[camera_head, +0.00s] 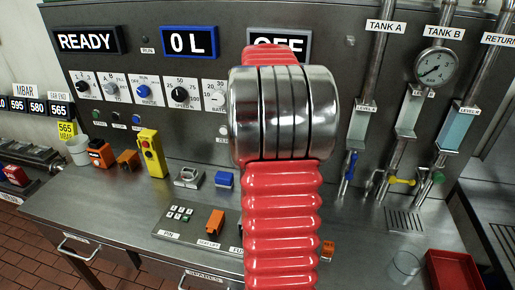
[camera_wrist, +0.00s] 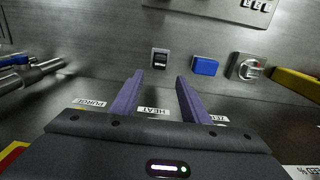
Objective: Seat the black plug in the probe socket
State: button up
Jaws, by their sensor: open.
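My gripper (camera_wrist: 159,77) shows in the wrist view with two purple fingers apart and nothing between them. A small black piece with a pale lower part (camera_wrist: 160,58), possibly the black plug, is on the grey metal surface just past the fingertips and roughly centred between them. I see a gap in the picture but cannot tell the true distance. In the head view my red and silver arm covers the middle, and neither my gripper nor this black piece shows. I cannot make out which fitting is the probe socket.
A blue block (camera_wrist: 205,66), a silver fixture (camera_wrist: 246,67) and a yellow body (camera_wrist: 297,84) lie right of the black piece in the wrist view. Pipes (camera_wrist: 30,75) stand at left.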

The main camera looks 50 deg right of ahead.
dwell(0.5)
jog(key=w+a+r+n+t+h, duration=0.1)
jog(key=a+r+n, duration=0.2)
jog(key=a, duration=0.8)
jog(key=w+a+r+n+t, duration=0.1)
jog(key=a+r+n, duration=0.15)
jog(key=a, duration=0.85)
jog(key=s+a+f+n+t, duration=0.1)
jog(key=s+a+n, duration=0.3)
jog(key=a, duration=0.6)
jog(key=s+a+f+n+t+y, duration=0.1)
jog(key=s+a+f+n+t, duration=0.1)
jog(key=a, duration=0.7)
jog(key=s+f+n, duration=0.1)
jog(key=s+n, duration=0.1)
jog(key=s, duration=0.1)
jog(key=shift+a+t, duration=0.3)
jog(key=shift+a, duration=0.1)
jog(key=shift+s, duration=0.1)
jog(key=shift+c, duration=0.4)
jog(key=shift+c, duration=1)
